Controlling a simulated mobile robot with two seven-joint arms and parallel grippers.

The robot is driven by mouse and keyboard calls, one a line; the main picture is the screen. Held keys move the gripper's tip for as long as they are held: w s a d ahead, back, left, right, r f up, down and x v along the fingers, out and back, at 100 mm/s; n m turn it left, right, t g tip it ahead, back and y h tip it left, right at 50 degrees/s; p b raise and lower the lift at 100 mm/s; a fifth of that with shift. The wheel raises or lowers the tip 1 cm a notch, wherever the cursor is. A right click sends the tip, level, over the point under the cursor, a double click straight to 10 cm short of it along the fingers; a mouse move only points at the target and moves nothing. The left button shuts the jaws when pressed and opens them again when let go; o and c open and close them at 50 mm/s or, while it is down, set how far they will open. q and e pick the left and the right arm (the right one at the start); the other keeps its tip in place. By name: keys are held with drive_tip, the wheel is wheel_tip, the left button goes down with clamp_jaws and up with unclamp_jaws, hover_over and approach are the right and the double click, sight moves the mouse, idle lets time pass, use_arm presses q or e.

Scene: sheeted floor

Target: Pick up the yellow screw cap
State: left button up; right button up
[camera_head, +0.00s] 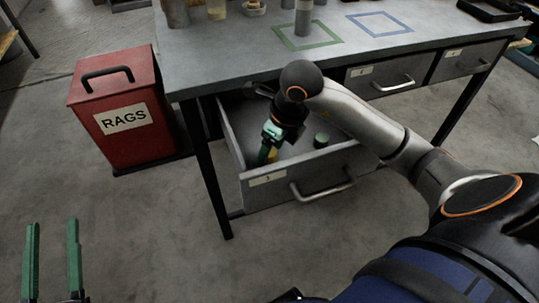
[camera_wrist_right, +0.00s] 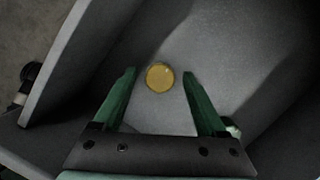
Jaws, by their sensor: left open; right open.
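The yellow screw cap (camera_wrist_right: 160,77) is a round disc lying on the floor of the open drawer (camera_head: 320,177). In the head view only a bit of yellow (camera_head: 272,155) shows beside my right gripper's fingers. My right gripper (camera_head: 264,157) reaches down into the drawer. In the right wrist view its green fingers (camera_wrist_right: 159,73) are open, with the cap between the tips and a gap on either side. I cannot tell the remaining height above the cap. My left gripper (camera_head: 52,222) is open and empty over the concrete floor at the lower left.
A green cylinder (camera_head: 321,140) stands in the drawer, right of my right gripper. The drawer walls are close around that gripper. The workbench top (camera_head: 235,60) overhangs behind it. A red RAGS bin (camera_head: 118,110) stands left of the bench. The floor in front is clear.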

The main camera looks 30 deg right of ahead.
clamp_jaws()
idle(0.7)
